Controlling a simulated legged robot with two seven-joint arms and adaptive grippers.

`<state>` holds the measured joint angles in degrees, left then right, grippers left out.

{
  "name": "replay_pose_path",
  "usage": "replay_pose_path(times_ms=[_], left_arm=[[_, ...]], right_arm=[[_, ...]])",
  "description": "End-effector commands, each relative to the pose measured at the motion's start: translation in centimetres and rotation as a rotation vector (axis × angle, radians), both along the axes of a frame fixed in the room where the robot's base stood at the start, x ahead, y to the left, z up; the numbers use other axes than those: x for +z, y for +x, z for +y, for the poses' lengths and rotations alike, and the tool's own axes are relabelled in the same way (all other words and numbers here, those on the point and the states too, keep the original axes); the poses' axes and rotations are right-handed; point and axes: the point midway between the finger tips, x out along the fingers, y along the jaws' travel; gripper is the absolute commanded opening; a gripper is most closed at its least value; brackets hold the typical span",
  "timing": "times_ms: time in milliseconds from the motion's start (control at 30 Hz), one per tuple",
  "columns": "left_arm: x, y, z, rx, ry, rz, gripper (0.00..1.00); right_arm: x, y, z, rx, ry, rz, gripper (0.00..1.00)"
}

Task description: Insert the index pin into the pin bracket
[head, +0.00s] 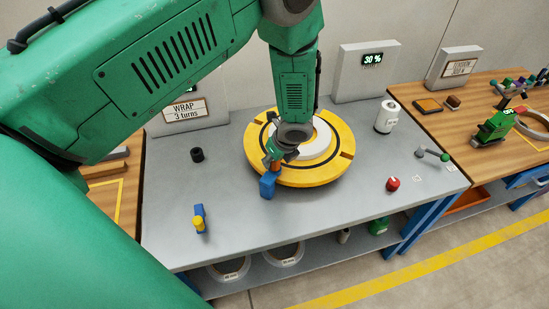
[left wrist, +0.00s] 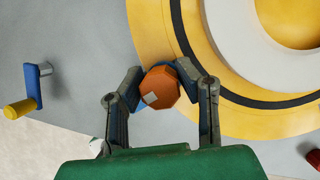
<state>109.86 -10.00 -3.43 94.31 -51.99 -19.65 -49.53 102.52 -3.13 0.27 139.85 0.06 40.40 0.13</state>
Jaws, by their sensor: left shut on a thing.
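The index pin, with an orange faceted head (left wrist: 160,86), sits between the fingers of my left gripper (left wrist: 160,98), which is shut on it. In the head view, the left gripper (head: 275,158) points down at the front edge of the yellow turntable, and a bit of orange pin (head: 276,167) shows under the fingers. The blue pin bracket (head: 267,187) is directly below, at the turntable's front edge. In the wrist view, blue shows behind the pin head. The pin's shank is hidden, so I cannot tell how far it is in the bracket. My right gripper is out of view.
The yellow turntable (head: 332,174) carries a white ring. A blue crank with a yellow knob (head: 199,220) and a black cylinder (head: 197,155) stand to the left. A red knob (head: 392,184), a white canister (head: 387,116) and a small lever (head: 433,154) are on the right.

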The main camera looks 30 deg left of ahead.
Motion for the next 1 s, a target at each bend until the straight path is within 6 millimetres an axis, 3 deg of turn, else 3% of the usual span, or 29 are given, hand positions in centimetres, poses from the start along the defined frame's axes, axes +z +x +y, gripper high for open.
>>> replay_pose_path(times_ms=[100,133,200,633,1000], left_arm=[[-0.5,0.0,0.1,0.000,0.001,0.001,0.00],[-0.5,0.0,0.1,0.000,0.001,0.001,0.32],[-0.4,0.0,0.1,0.000,0.001,0.001,0.53],[0.6,0.0,-0.3,0.001,0.001,-0.002,0.53],[7.4,-0.6,-3.0,0.000,0.000,-0.003,0.53]], right_arm=[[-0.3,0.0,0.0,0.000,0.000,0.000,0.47],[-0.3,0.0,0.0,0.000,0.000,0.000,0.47],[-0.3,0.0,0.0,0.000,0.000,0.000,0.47],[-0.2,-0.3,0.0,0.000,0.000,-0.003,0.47],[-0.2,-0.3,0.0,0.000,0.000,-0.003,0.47]])
